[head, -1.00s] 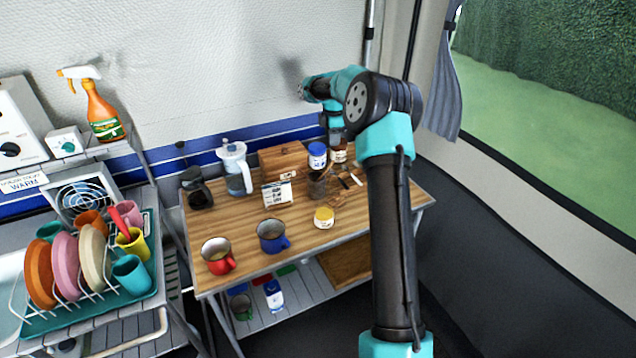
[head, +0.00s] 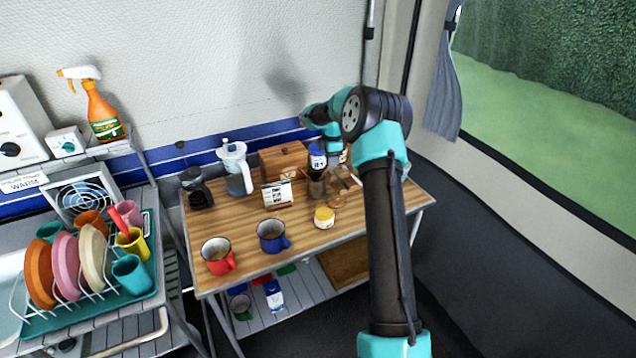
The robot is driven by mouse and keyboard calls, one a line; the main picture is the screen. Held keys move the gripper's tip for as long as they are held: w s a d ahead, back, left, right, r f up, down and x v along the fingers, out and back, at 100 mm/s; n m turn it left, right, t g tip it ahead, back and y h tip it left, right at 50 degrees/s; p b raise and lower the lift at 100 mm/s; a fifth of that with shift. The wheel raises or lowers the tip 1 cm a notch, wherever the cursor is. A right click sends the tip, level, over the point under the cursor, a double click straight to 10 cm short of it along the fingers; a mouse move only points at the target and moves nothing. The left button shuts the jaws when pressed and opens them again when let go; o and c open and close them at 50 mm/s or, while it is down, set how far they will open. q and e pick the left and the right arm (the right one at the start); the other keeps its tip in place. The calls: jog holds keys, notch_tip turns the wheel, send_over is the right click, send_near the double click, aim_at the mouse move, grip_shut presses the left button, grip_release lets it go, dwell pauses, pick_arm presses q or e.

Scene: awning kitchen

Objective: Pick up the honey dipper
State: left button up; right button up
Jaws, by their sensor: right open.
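Small wooden utensils (head: 336,200) lie on the right part of the wooden table, beside a dark cup (head: 316,186). They are too small for me to tell surely which is the honey dipper. My right gripper (head: 341,168) is open and points down above this part of the table, behind the cup and close to the small items. Its fingertips are small and partly lost among the jars and utensils. My left gripper is not in view.
A dish rack stands left.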

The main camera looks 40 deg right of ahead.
aim_at(322, 177)
notch_tip(322, 177, down, 5)
jog(key=shift+w+f, duration=0.1)
dwell(0.6)
grip_shut()
